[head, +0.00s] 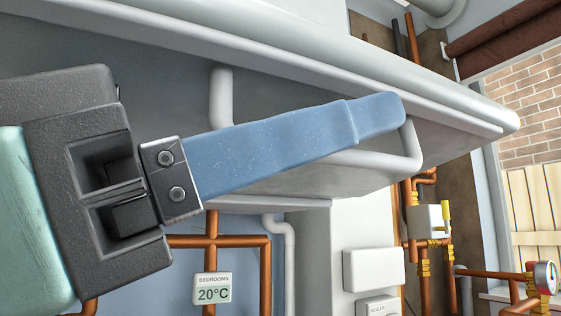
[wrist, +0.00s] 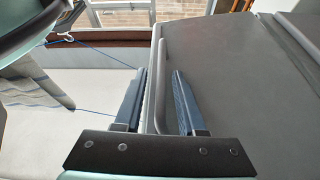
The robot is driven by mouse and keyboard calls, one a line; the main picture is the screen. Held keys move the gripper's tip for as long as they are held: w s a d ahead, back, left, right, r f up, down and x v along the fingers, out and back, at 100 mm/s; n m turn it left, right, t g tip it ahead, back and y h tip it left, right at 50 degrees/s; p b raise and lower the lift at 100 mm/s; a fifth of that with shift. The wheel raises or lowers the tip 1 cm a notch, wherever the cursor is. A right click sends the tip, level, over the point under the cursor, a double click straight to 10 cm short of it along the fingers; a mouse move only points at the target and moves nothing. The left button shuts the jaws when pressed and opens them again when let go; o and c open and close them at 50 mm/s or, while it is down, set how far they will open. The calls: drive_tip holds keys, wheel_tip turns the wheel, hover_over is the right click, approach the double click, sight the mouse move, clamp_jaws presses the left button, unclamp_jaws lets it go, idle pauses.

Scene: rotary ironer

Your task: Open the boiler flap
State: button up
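The flap (wrist: 235,75) is a flat grey panel in the wrist view, with a pale bar handle (wrist: 161,85) along its left side. In the head view, the handle (head: 411,145) is a white bent bar on the grey underside of a white casing. My gripper (wrist: 160,73) is open, with one blue finger on each side of the handle bar and gaps visible on both sides. In the head view, my gripper (head: 385,117) shows one blue finger crossing in front of the handle and hiding much of it. The flap looks closed, though its edges are partly hidden.
Copper pipes (head: 264,270) and a "BEDROOMS 20°C" thermostat (head: 212,289) are below the casing. A white box (head: 373,270), valves and a gauge (head: 543,278) are at lower right. A blue line (wrist: 105,58) with hanging cloth (wrist: 35,82) is left in the wrist view.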

drive_tip(key=shift+r+p, duration=0.9)
drive_tip(key=shift+r, duration=4.15)
drive_tip(key=shift+w, duration=0.1)
